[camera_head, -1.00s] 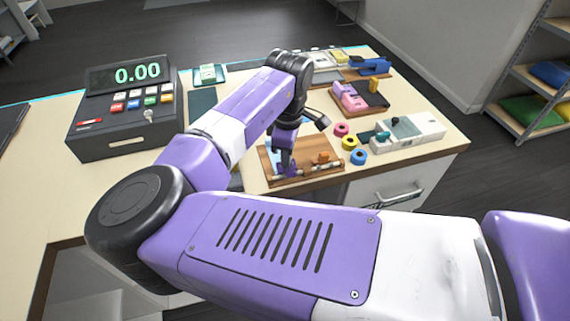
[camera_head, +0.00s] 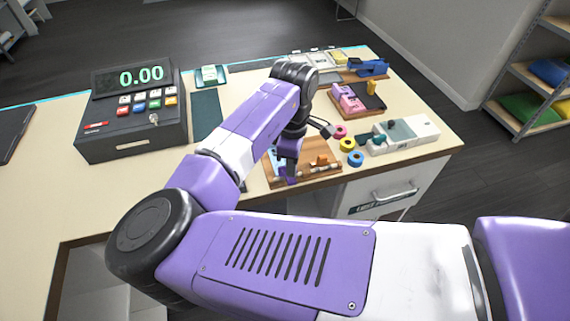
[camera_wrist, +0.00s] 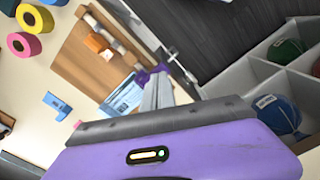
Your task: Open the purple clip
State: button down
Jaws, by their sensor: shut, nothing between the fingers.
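The purple clip (camera_wrist: 142,77) shows in the wrist view as a small purple piece at the end of a pale rod, along the edge of a wooden board (camera_wrist: 80,62). My gripper (camera_wrist: 157,82) is shut and empty. Its grey fingertips overlap the purple clip in the picture; I cannot tell whether they touch it. The clip's jaws are partly hidden, so I cannot tell whether it is open. In the head view my gripper (camera_head: 288,172) points down at the left front of the board (camera_head: 318,170). An orange clip (camera_wrist: 97,42) sits farther along the rod.
Tape rolls (camera_wrist: 24,44) and a blue piece (camera_wrist: 57,105) lie beside the board. A blue-and-white card (camera_wrist: 122,95) lies near the fingers. A cash register (camera_head: 132,112) stands left. A drawer (camera_head: 385,192) is below the counter's front edge. Open bins (camera_wrist: 285,75) show at right in the wrist view.

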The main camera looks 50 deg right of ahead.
aim_at(291, 179)
jog(key=shift+r+p, duration=0.85)
jog(key=shift+r, duration=0.95)
jog(key=shift+s+a+r, duration=0.1)
jog(key=shift+a+r, duration=0.05)
jog(key=shift+r, duration=0.85)
